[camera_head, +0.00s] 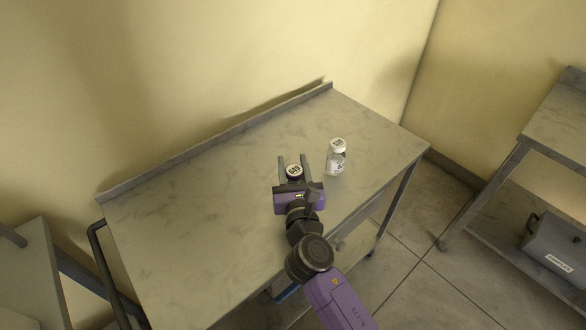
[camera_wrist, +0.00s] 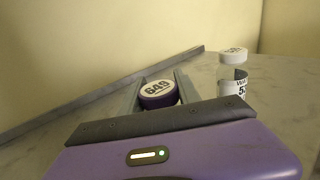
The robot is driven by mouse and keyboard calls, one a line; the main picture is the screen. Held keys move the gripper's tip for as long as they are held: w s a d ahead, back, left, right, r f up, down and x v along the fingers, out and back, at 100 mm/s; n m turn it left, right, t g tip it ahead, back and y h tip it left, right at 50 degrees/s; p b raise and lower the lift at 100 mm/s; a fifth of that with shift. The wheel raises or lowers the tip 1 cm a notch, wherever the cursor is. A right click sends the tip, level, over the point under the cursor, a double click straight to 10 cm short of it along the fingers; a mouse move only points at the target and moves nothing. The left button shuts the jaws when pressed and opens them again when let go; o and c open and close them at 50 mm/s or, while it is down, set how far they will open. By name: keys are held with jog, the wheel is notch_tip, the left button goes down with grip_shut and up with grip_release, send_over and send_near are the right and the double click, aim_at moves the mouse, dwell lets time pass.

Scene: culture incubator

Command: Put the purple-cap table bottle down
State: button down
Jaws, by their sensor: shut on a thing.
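The purple-cap bottle (camera_head: 294,171) is between the fingers of my gripper (camera_head: 293,163), over the middle of the table (camera_head: 200,210). Its cap has a white top marked with a number that looks like 649. In the wrist view the purple cap (camera_wrist: 158,94) shows between the two fingers (camera_wrist: 157,90), and the bottle's body is hidden behind my gripper. My gripper is shut on the bottle. I cannot tell whether the bottle's base touches the tabletop.
A white-capped bottle (camera_head: 336,157) with a label stands just right of my gripper, also in the wrist view (camera_wrist: 233,80). A raised lip (camera_head: 220,138) runs along the table's back edge. The tabletop's left part is clear. Another table (camera_head: 560,125) with a grey box (camera_head: 553,248) below stands at right.

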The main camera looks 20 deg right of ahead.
jog(key=shift+f, duration=0.1)
jog(key=c, duration=0.9)
grip_release()
jog(key=shift+o, duration=0.2)
jog(key=shift+s, duration=0.15)
jog(key=v, duration=1.1)
jog(key=shift+b, duration=0.3)
jog(key=shift+s+a, duration=0.1)
jog(key=shift+s, duration=0.25)
